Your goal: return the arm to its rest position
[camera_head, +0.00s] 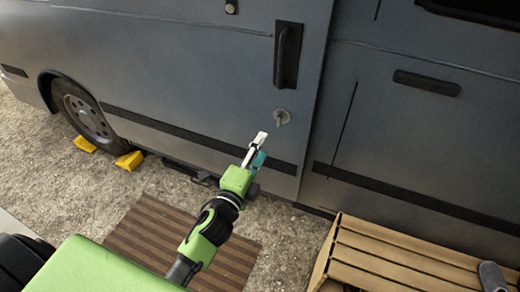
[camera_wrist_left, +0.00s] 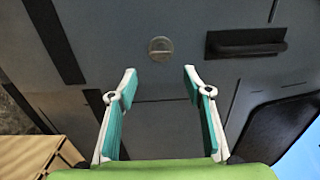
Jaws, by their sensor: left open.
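My left arm, green and black, reaches up toward the side of the grey van (camera_head: 190,70) in the head view. Its gripper (camera_head: 259,146) is in front of the van, just below and left of a round lock with a key-like piece (camera_head: 282,117). In the left wrist view the gripper's two teal and white fingers (camera_wrist_left: 160,82) are spread apart with nothing between them. The round lock (camera_wrist_left: 161,47) shows beyond the fingertips, apart from them. My right gripper is in neither view.
A dark door handle (camera_head: 288,54) is above the lock; it also shows in the wrist view (camera_wrist_left: 246,42). A wooden slatted bench (camera_head: 400,258) stands at lower right with a grey shoe-like object (camera_head: 492,276). A brown slatted mat (camera_head: 150,232) lies on gravel. Yellow chocks (camera_head: 130,160) flank the wheel.

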